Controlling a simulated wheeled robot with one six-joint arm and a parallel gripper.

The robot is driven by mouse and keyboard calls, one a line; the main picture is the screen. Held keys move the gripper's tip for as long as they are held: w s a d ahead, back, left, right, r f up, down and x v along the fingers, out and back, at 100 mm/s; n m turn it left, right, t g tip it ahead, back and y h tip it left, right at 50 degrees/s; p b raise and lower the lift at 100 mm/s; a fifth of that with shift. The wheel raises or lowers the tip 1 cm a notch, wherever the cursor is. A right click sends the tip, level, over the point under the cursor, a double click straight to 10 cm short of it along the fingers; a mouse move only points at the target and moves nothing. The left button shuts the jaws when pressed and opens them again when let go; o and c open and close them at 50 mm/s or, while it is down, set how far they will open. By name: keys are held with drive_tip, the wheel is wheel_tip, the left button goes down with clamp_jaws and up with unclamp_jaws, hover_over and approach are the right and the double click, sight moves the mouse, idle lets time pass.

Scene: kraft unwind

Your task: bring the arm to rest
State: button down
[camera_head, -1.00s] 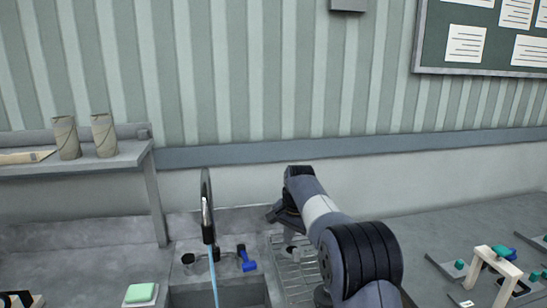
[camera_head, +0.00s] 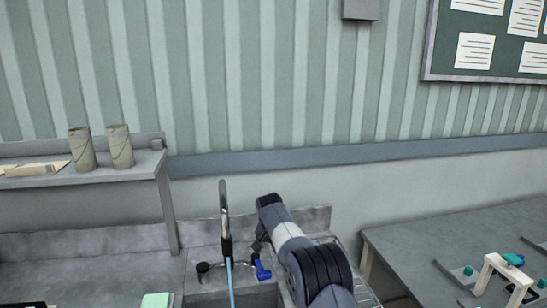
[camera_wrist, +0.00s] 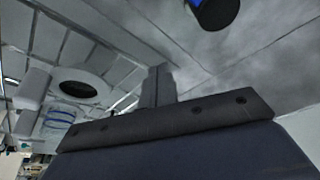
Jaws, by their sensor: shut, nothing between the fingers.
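My arm (camera_head: 290,240) reaches up from the bottom of the head view, bent over beside the sink. Its end is just right of the tap (camera_head: 225,225), near a blue tap handle (camera_head: 262,270). My gripper (camera_wrist: 157,88) is shut and empty in the wrist view, its fingers together beyond a dark bar. In the head view the fingers are mostly hidden by the arm and hard to make out. A round black and blue part (camera_wrist: 215,12) shows at the top of the wrist view, apart from the fingers.
A blue stream (camera_head: 231,285) runs from the tap. A drying rack is partly hidden behind my arm. A shelf (camera_head: 90,180) with two cardboard rolls (camera_head: 120,146) is at left. A table (camera_head: 415,245) with a small white stand (camera_head: 490,275) is at right.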

drive_tip(key=shift+s+a+r, duration=0.15)
drive_tip(key=shift+s+a, duration=0.05)
drive_tip(key=shift+s, duration=0.4)
drive_tip(key=shift+s+a+r, duration=0.1)
drive_tip(key=shift+s+a, duration=0.1)
drive_tip(key=shift+s, duration=0.35)
drive_tip(key=shift+f, duration=0.2)
drive_tip(key=shift+w+d, duration=0.3)
drive_tip(key=shift+w, duration=0.55)
drive_tip(key=shift+w+r, duration=0.1)
drive_tip(key=shift+w, duration=0.05)
drive_tip(key=shift+d, duration=0.1)
